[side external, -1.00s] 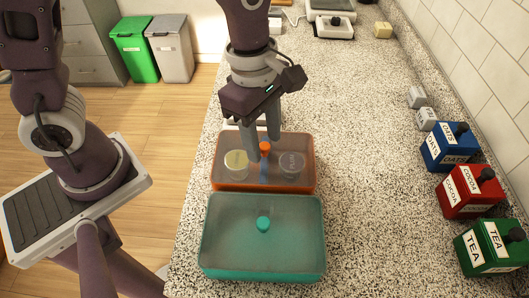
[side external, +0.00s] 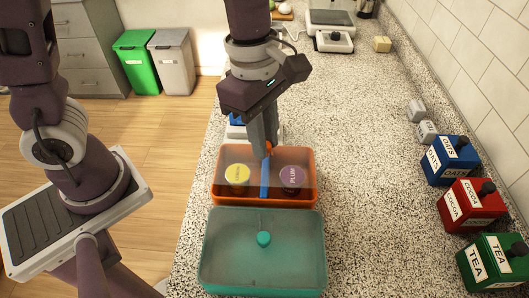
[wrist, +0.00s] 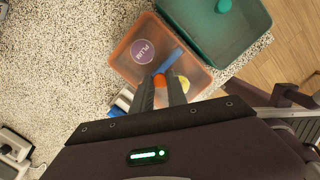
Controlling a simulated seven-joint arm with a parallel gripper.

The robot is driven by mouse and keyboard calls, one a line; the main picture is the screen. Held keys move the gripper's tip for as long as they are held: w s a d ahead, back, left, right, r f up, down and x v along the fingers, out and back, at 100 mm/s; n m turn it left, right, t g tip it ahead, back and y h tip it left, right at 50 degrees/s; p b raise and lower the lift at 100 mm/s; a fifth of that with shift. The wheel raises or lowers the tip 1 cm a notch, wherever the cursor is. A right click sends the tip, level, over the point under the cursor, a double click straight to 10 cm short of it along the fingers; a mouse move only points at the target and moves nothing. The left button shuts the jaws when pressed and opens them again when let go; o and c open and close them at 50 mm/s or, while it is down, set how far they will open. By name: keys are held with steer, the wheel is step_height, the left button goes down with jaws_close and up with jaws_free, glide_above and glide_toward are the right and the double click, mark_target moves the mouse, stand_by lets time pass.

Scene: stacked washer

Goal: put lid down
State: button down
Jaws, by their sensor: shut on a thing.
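My gripper (side external: 266,152) is shut on the small orange knob (side external: 268,148) of the lid, at the back of the orange box (side external: 222,198). The knob also shows between the fingertips in the wrist view (wrist: 159,80). The lid's clear panel is hard to make out, so I cannot tell whether it touches the box. Inside the box are a round yellow-topped tub (side external: 237,174) and a purple-topped tub marked PLUM (side external: 292,177), with a blue divider (side external: 264,180) between them.
A teal box (side external: 225,275) with its lid and knob stands in front of the orange box. A blue and white item (side external: 237,128) is behind my gripper. Blue, red and green canisters stand along the wall at right. The speckled counter between is clear.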

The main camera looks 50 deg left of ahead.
mark_target(269, 144)
step_height(269, 144, up, 6)
steer(key=shift+r, duration=0.1)
steer(key=shift+w+d, duration=0.25)
steer(key=w+d+f, duration=0.3)
steer(key=w+d, duration=0.3)
steer(key=d, duration=0.2)
steer(key=w+d+f, duration=0.3)
steer(key=w+d, duration=0.3)
steer(key=d, duration=0.2)
steer(key=f, duration=0.9)
steer(key=shift+s+d+f, duration=0.1)
steer(key=shift+d+f, duration=0.15)
steer(key=shift+d, duration=0.15)
steer(key=shift+f, duration=0.2)
steer(key=shift+f, duration=0.1)
steer(key=c, duration=1.3)
jaws_free()
